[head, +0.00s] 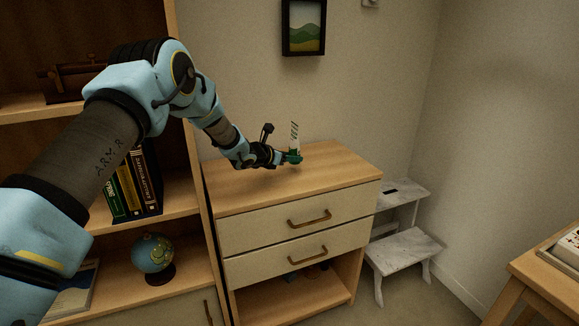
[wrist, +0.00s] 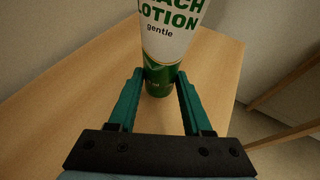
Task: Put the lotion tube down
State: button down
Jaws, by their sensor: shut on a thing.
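The lotion tube (wrist: 170,38) is white with a green lower end and reads "LOTION gentle" in the wrist view. My gripper (wrist: 160,84) is shut on the tube's green lower end, one teal finger on each side. In the head view the tube (head: 295,136) stands upright in my gripper (head: 289,158), over the wooden top of the drawer dresser (head: 318,182). I cannot tell whether its bottom touches the dresser top.
The dresser top is otherwise clear. A bookshelf with books (head: 133,183) and a globe (head: 153,254) stands on the left. A framed picture (head: 304,27) hangs on the wall behind. A white step stool (head: 403,247) and a wooden table (head: 545,285) are on the right.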

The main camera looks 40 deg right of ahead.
aim_at(290, 175)
jog(key=shift+f+p, duration=0.6)
jog(key=shift+f, duration=1.65)
jog(key=shift+c, duration=1.7)
grip_release()
jog(key=shift+a, duration=0.1)
jog(key=b+v, duration=0.3)
jog(key=v, duration=0.8)
jog(key=shift+s+a+r, duration=0.1)
jog(key=shift+a+r, duration=0.1)
jog(key=shift+a, duration=0.15)
